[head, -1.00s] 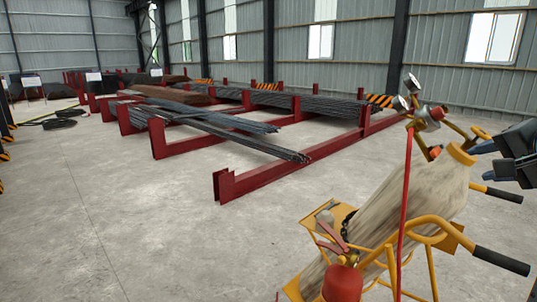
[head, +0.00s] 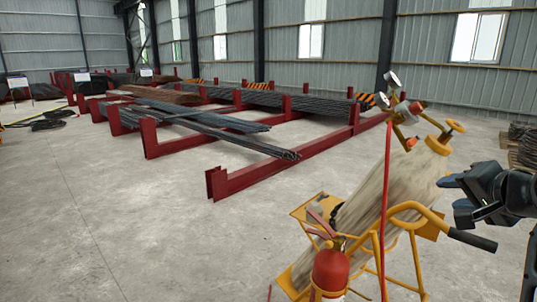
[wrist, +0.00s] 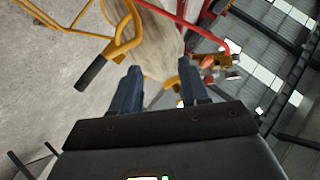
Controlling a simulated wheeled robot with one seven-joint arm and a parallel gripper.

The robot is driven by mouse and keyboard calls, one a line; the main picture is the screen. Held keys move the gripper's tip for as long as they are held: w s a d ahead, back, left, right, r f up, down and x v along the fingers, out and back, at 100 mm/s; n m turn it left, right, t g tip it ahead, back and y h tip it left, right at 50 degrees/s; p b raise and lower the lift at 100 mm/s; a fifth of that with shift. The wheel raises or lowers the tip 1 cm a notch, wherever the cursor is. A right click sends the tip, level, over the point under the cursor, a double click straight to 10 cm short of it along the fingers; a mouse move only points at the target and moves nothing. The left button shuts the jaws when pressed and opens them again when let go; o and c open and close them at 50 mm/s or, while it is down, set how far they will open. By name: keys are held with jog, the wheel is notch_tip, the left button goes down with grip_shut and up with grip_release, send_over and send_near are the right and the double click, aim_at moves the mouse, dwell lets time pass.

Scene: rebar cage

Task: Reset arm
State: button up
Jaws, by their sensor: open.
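My gripper (head: 450,198) is at the right side of the head view, just beside the gas cylinder cart. In the wrist view my gripper (wrist: 160,88) shows its two dark blue fingers spread apart with nothing between them. The cart's cylinder (head: 385,195) and yellow handle (head: 405,215) are in front of the fingers. The cylinder also fills the top middle of the wrist view (wrist: 155,40), beyond the fingertips. I cannot tell whether a finger touches the cart.
A red fire extinguisher (head: 330,272) sits on the cart's yellow frame. Gauges (head: 392,80) top the cylinder. Red racks (head: 255,178) with rebar bundles (head: 215,130) stand behind to the left. The concrete floor (head: 110,220) at the left is clear. More rebar (head: 525,145) lies at the far right.

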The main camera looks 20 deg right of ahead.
jog(key=s+a+f+n+t, duration=0.1)
jog(key=s+a+f+n, duration=0.3)
jog(key=s+a+f, duration=0.45)
jog(key=s+a+f+n, duration=0.3)
jog(key=s+a+f, duration=0.3)
jog(key=f, duration=0.5)
jog(key=s+a+r+n+t+y, duration=0.1)
jog(key=s+a+n, duration=0.2)
jog(key=s, duration=0.8)
jog(key=s+a+r+n+t+y, duration=0.1)
jog(key=s+a+n, duration=0.3)
jog(key=s+a, duration=0.4)
jog(key=s+r+y, duration=0.1)
jog(key=s, duration=0.2)
jog(key=shift+s+a+y, duration=0.15)
jog(key=shift+y, duration=0.15)
jog(key=shift+r, duration=0.1)
